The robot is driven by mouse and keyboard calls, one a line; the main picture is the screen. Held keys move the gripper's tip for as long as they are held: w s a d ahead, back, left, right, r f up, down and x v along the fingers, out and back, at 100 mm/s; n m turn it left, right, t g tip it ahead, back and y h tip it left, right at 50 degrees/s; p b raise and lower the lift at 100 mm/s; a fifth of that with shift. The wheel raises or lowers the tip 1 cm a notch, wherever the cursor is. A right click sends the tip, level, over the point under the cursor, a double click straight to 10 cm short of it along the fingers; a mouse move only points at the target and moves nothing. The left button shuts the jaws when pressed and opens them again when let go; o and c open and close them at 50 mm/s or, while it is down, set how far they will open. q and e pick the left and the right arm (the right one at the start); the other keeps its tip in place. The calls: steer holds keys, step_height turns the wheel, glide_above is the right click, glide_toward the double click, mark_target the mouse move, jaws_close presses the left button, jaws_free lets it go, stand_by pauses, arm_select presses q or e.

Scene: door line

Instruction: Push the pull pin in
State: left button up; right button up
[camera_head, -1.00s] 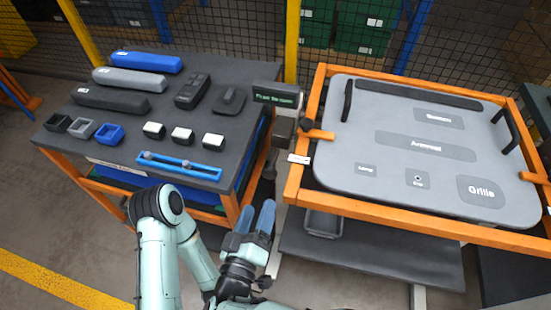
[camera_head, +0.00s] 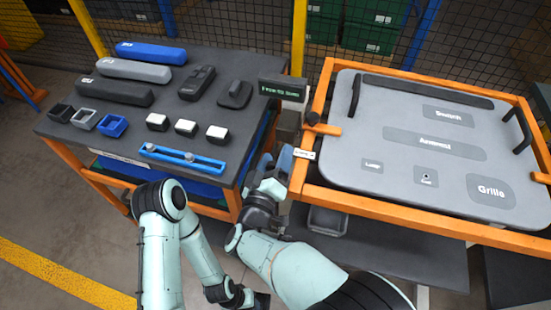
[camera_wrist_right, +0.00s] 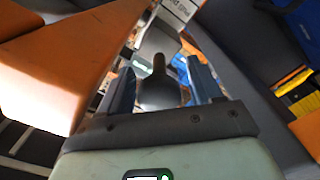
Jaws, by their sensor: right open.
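The pull pin, a dark rounded knob with a narrower stem (camera_wrist_right: 157,88), shows in the right wrist view between my right gripper's two blue fingers. I cannot tell how far it sticks out. My right gripper (camera_head: 276,164) is open, with its fingers on either side of the knob and gaps visible. In the head view it is between the dark table and the orange frame, below the small display box, and it hides most of the knob. My left arm comes down at the lower left, and its fingers do not show.
The orange frame (camera_head: 400,206) holding a grey panel (camera_head: 440,170) is close on the right. The dark table (camera_head: 210,140) with blocks, trays and a blue rail (camera_head: 182,158) is on the left. A display box (camera_head: 283,89) stands just above the gripper. A grey bin (camera_head: 328,221) is below.

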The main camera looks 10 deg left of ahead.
mark_target(279, 147)
jaws_close()
steer(key=shift+w+r+p, duration=0.1)
steer(key=shift+w+p, duration=0.8)
steer(key=shift+w, duration=0.85)
steer(key=shift+s+d, duration=0.1)
steer(key=shift+c, duration=1.4)
jaws_free()
steer(key=shift+o, duration=1.4)
steer(key=shift+w, duration=0.2)
steer(key=shift+s, duration=0.1)
